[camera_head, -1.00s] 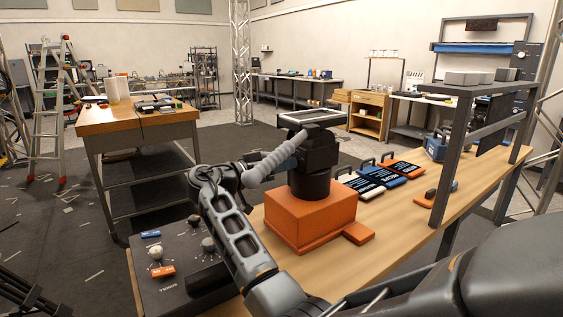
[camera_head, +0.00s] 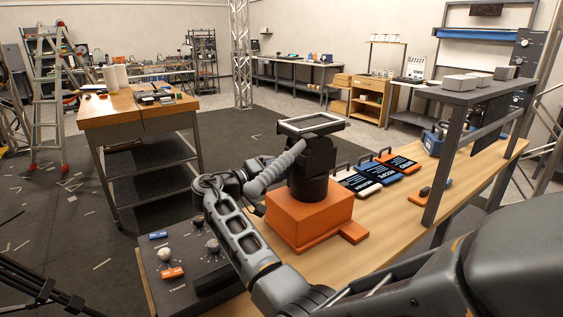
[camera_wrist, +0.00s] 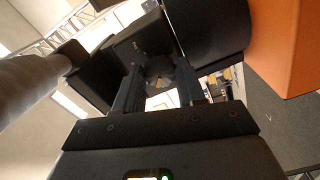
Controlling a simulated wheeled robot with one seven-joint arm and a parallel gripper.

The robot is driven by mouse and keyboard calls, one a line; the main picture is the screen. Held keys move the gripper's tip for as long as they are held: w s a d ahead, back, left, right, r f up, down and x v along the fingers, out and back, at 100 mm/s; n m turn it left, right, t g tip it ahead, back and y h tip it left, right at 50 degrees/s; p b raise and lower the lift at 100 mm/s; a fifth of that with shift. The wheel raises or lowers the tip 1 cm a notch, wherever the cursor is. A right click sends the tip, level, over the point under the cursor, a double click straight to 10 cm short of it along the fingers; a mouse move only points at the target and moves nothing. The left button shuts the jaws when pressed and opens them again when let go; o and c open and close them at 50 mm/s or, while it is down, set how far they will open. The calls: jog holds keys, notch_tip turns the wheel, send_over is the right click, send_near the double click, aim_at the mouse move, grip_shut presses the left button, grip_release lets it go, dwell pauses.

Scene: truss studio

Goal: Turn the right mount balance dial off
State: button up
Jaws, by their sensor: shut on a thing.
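A black camera mount (camera_head: 312,165) stands on an orange block (camera_head: 308,222) on the wooden bench, with a flat framed plate on top and a grey ridged handle (camera_head: 272,172) slanting down to the left. My gripper reaches the mount's left side behind the handle, where its fingertips are hidden in the head view. In the wrist view, my gripper (camera_wrist: 161,88) is shut on a dark round knob, seemingly the balance dial (camera_wrist: 160,72), against the mount's black body (camera_wrist: 205,30). Its setting cannot be read. The handle (camera_wrist: 32,85) passes close at left in the wrist view.
Labelled cases (camera_head: 375,178) lie right of the mount. A grey shelf (camera_head: 470,95) stands at right. Bare bench top shows in front of the cases.

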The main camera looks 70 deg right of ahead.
jog(key=shift+n+p, duration=1.2)
jog(key=shift+n, duration=0.5)
jog(key=o, duration=1.1)
jog(key=shift+c, duration=0.2)
jog(key=b+v, duration=0.2)
jog(key=v, duration=0.5)
jog(key=shift+w+a, duration=0.25)
jog(key=shift+a, duration=0.1)
